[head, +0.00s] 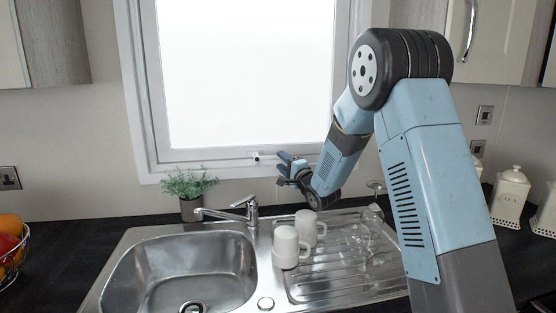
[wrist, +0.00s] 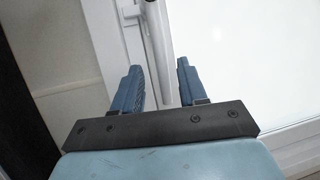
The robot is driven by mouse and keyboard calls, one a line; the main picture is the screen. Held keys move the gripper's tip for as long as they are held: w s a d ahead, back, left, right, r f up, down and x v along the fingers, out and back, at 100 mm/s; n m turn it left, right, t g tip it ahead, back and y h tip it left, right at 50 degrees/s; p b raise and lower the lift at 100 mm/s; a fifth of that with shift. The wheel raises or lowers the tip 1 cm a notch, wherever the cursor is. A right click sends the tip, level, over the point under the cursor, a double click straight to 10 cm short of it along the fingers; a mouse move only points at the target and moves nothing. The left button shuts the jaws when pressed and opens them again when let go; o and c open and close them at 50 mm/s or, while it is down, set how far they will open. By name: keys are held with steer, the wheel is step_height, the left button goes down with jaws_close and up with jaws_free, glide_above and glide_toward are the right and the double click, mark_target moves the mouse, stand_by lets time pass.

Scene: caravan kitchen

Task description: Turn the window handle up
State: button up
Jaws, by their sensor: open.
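The window handle (head: 257,157) is small and pale on the bottom bar of the window frame in the head view. In the wrist view it is a pale grey bar (wrist: 158,45) running down from the top edge, in line with the gap between my fingers. My gripper (head: 284,168) is open just right of the handle's base, in front of the lower frame. Its blue fingers also show in the wrist view (wrist: 162,82), one on each side of the bar's lower end. I cannot tell whether either finger touches the bar.
Below are the sink (head: 190,270), the tap (head: 245,210) and a potted plant (head: 188,185). Two white mugs (head: 287,248) and upturned glasses (head: 369,220) stand on the drainer under my arm. White canisters (head: 510,195) stand at the right.

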mark_target(278, 158)
steer(key=shift+x, duration=1.7)
jaws_close()
steer(key=shift+f, duration=0.1)
